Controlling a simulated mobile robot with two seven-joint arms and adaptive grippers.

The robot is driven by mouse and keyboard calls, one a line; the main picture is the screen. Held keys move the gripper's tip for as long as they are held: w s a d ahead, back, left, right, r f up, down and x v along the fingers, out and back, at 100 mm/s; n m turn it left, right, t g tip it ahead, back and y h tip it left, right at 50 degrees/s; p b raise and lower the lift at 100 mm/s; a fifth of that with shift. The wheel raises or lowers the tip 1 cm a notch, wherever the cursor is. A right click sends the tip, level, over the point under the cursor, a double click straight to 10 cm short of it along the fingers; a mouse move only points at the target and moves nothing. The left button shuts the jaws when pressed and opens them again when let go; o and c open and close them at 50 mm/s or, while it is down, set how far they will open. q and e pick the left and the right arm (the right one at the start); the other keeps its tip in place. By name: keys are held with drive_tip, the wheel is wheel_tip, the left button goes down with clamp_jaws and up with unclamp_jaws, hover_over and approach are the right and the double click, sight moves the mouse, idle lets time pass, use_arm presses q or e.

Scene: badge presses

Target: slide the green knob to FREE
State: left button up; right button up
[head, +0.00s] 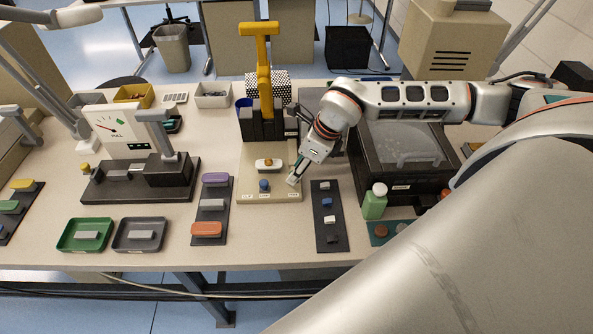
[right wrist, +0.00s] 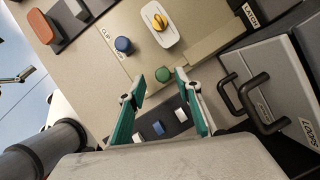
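The green knob (right wrist: 163,74) is on the beige base (head: 257,196) of the badge press with the yellow lever (head: 262,75). In the right wrist view it sits just beyond and between the fingertips of my right gripper (right wrist: 165,88). That gripper is open and empty; I cannot tell whether either finger touches the knob. In the head view the right gripper (head: 295,178) is low over the base's right side and hides the knob. Small labels lie along the base's front edge, but FREE is too small to read. My left gripper is not in view.
A blue knob (right wrist: 123,45) and a yellow knob (right wrist: 160,21) on a white plate are close by on the base. A dark strip with several small blocks (head: 326,202) lies to the right. A black-framed machine (head: 372,178) and a green bottle (head: 374,204) stand beyond it.

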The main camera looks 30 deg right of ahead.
drive_tip(key=v, duration=1.1)
drive_tip(key=shift+f, duration=0.1)
